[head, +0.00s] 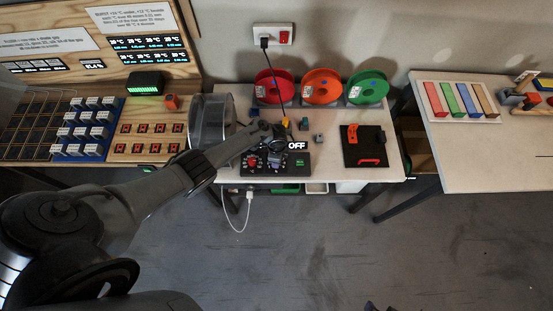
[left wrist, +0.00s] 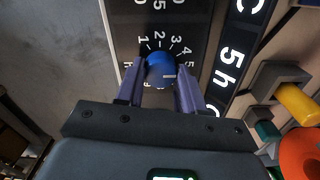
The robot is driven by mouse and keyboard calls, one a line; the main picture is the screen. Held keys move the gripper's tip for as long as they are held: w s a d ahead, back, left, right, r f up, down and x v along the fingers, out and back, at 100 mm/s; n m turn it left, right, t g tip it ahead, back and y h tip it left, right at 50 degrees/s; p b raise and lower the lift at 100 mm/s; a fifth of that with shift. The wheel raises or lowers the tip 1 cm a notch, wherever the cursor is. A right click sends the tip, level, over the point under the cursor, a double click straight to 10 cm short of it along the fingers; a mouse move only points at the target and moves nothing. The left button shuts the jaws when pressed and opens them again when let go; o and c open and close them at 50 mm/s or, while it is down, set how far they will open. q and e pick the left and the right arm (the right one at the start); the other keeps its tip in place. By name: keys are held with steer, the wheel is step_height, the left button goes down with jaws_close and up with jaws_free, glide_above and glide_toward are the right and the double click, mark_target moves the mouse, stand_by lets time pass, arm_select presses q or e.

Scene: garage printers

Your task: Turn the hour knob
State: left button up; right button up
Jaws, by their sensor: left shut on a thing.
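The hour knob (left wrist: 161,70) is a blue round knob with a pale pointer mark, on a black panel marked 1 to 5 in the left wrist view. My left gripper (left wrist: 160,80) is shut on it, one purple finger on each side. The pointer mark faces the right side of the dial, near the 5. A display beside it reads 5h (left wrist: 230,66). In the head view my left arm reaches over the black control panel (head: 262,171), and the gripper (head: 270,137) hides the knob. A sign there reads OFF (head: 297,146). My right gripper is not clearly visible.
Red, orange and green spools (head: 322,86) stand behind the panel. A clear round container (head: 211,121) is to its left, and a black mat (head: 368,150) with orange and red parts to its right. A black cable runs from the wall outlet (head: 272,34).

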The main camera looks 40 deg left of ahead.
stand_by(0.3)
arm_select(q)
steer(key=o, duration=1)
steer(key=shift+o, duration=0.2)
steer(key=shift+r, duration=0.1)
step_height(320, 180, up, 11)
steer(key=p, duration=0.4)
steer(key=shift+f, duration=0.2)
